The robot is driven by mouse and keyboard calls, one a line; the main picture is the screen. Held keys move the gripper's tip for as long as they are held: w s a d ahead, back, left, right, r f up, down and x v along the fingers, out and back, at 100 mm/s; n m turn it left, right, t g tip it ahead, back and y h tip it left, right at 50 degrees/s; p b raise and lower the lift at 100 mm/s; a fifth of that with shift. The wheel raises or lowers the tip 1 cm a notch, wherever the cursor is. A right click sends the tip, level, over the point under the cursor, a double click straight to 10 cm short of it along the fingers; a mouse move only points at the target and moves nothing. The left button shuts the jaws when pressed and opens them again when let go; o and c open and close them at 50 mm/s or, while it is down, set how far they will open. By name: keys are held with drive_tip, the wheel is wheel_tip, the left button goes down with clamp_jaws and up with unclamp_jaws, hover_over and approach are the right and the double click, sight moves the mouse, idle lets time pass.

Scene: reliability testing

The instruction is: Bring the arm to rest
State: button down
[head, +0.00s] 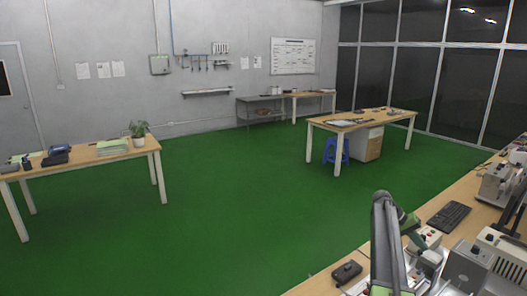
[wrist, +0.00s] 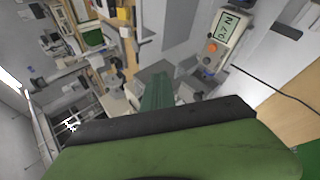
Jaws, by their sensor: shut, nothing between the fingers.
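My arm rises at the lower right of the head view, its grey link upright and bent over at the top. My gripper (head: 410,220) is green and hangs at the right of that bend, over the cluttered workbench (head: 330,282). In the wrist view my gripper (wrist: 158,88) shows as narrow green fingers beyond a dark band and a broad green body. The fingers are shut with nothing between them. Whether they touch anything on the bench cannot be told.
The bench carries test machines, a black keyboard (head: 449,216) and a dark control box (head: 346,272). A device with a lit display (wrist: 227,30) is near my gripper. A plant table (head: 85,158) and another table (head: 362,121) stand across open green floor (head: 220,220).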

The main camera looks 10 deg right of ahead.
drive_tip(key=w+a+f+n+t, duration=0.1)
drive_tip(key=w+a+n+t, duration=0.15)
drive_tip(key=a, duration=1.15)
drive_tip(key=w+a+f+n+t, duration=0.1)
drive_tip(key=w+a+f, duration=0.15)
drive_tip(key=a, duration=1.15)
drive_tip(key=s+a+f+n+y, duration=0.1)
drive_tip(key=s+a, duration=0.4)
drive_tip(key=a, duration=0.5)
drive_tip(key=s+a+f+n+t+y, duration=0.1)
drive_tip(key=s+a+y, duration=0.3)
drive_tip(key=a, duration=0.7)
drive_tip(key=s+a+f+n+t+y, duration=0.1)
drive_tip(key=s+a+f+n+y, duration=0.1)
drive_tip(key=s+a, duration=0.5)
drive_tip(key=a, duration=0.4)
drive_tip(key=shift+f+y, duration=0.25)
drive_tip(key=shift+y, duration=0.05)
drive_tip(key=shift+d+n, duration=0.15)
drive_tip(key=shift+n, duration=0.1)
